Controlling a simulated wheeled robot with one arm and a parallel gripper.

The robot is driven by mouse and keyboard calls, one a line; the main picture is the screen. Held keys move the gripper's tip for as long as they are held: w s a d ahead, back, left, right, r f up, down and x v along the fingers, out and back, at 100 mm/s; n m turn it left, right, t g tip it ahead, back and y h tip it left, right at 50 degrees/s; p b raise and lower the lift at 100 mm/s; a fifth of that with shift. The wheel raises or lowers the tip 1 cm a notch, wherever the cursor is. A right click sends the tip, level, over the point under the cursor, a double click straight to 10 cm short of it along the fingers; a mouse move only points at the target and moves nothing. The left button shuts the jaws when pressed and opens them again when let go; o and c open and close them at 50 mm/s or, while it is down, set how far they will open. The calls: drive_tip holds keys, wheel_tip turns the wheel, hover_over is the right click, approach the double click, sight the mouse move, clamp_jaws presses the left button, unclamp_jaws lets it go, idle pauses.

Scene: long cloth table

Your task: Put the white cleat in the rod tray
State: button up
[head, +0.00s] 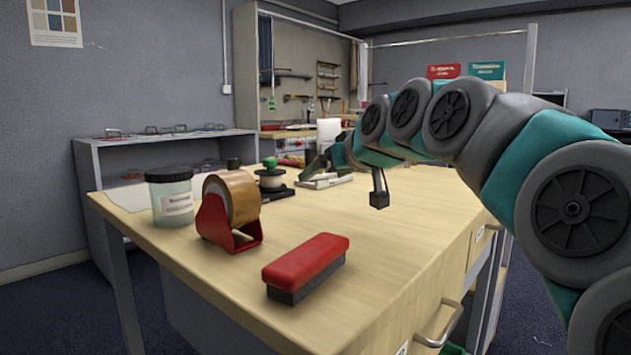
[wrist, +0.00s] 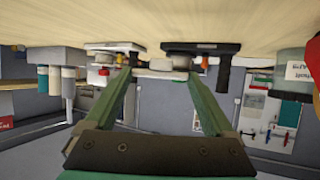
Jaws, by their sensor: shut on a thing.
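My gripper (head: 318,168) reaches over the far part of the table. In the wrist view, which is upside down, its green fingers (wrist: 160,78) are closed on a small white piece, which looks like the white cleat (wrist: 158,73). In the head view my arm and fingers largely hide it. Close by lies a low pale tray (head: 325,182), partly under my fingers.
A spool with a green knob (head: 270,177) stands on a black base left of my gripper. A labelled jar (head: 171,196), a tape dispenser (head: 230,212) and a red-topped eraser (head: 305,266) stand nearer. The table's right front is clear.

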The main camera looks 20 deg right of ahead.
hover_over(332, 193)
drive_tip(key=shift+a+f+p, duration=0.1)
drive_tip(key=shift+f+p, duration=0.3)
drive_tip(key=shift+f, duration=2.05)
drive_tip(key=shift+f, duration=0.1)
drive_tip(key=shift+f, duration=0.15)
drive_tip(key=o, duration=1)
